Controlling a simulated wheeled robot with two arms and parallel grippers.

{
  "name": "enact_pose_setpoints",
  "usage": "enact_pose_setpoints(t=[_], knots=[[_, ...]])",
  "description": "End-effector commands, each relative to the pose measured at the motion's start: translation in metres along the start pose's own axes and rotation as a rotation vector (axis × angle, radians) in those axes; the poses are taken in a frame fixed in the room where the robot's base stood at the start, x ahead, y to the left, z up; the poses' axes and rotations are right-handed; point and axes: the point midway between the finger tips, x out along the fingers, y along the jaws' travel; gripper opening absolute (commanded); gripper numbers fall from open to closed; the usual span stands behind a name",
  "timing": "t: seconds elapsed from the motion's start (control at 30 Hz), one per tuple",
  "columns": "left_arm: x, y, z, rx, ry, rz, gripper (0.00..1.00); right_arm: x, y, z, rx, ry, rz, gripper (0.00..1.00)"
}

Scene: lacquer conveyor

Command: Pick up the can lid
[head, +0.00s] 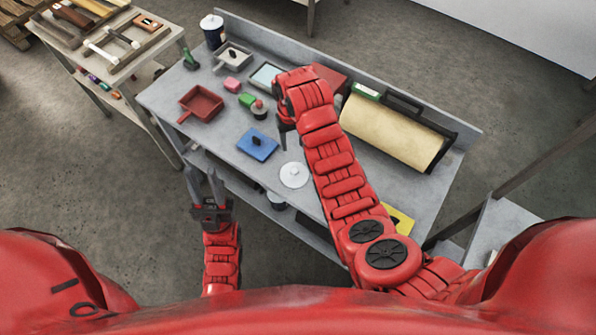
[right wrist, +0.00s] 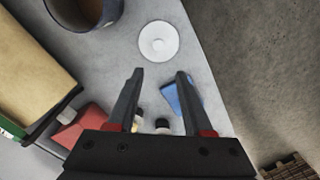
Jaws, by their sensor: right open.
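The can lid (head: 294,175) is a flat white disc with a small knob in its middle. It lies on the grey bench near the front edge. In the right wrist view the lid (right wrist: 159,41) lies beyond my fingertips, roughly centred between them and apart from them. My right gripper (right wrist: 160,72) is open and empty above the bench. In the head view it is largely hidden by its own arm, with a dark finger showing left of it. My left gripper (head: 201,172) is open and empty in front of the bench's front edge, left of the lid.
A dark-rimmed can (right wrist: 87,12) with brown contents stands beside the lid. A blue block (head: 257,145) with a dark handle lies left of it. A red tray (head: 202,103) and a beige roll (head: 392,132) are further away. Bare bench surrounds the lid.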

Motion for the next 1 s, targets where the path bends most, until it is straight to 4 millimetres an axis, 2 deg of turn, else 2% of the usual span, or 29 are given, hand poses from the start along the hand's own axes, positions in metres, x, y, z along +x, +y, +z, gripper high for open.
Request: enact_pose_setpoints(t=[0.03, 0.2, 0.5, 0.63, 0.77, 1.0], knots=[[-0.013, 0.001, 0.002, 0.0, 0.0, 0.0, 0.33, 0.014, 0.001, 0.001, 0.001, -0.005, 0.0, 0.51], [-0.048, 0.002, 0.008, 0.0, -0.001, 0.0, 0.33, 0.053, 0.0, 0.001, 0.0, -0.002, -0.002, 0.51], [-0.098, 0.005, 0.017, 0.0, -0.001, 0.0, 0.33, 0.106, 0.001, 0.0, 0.002, 0.001, 0.0, 0.51], [-0.101, 0.005, 0.017, 0.0, -0.001, 0.0, 0.33, 0.117, 0.001, 0.0, 0.001, 0.0, 0.001, 0.51], [-0.1, 0.005, 0.017, 0.0, 0.0, 0.0, 0.33, 0.121, 0.001, 0.0, 0.001, -0.001, 0.001, 0.51], [-0.079, 0.004, 0.013, 0.0, 0.0, 0.0, 0.33, 0.136, 0.003, -0.002, 0.0, -0.005, 0.0, 0.51]])
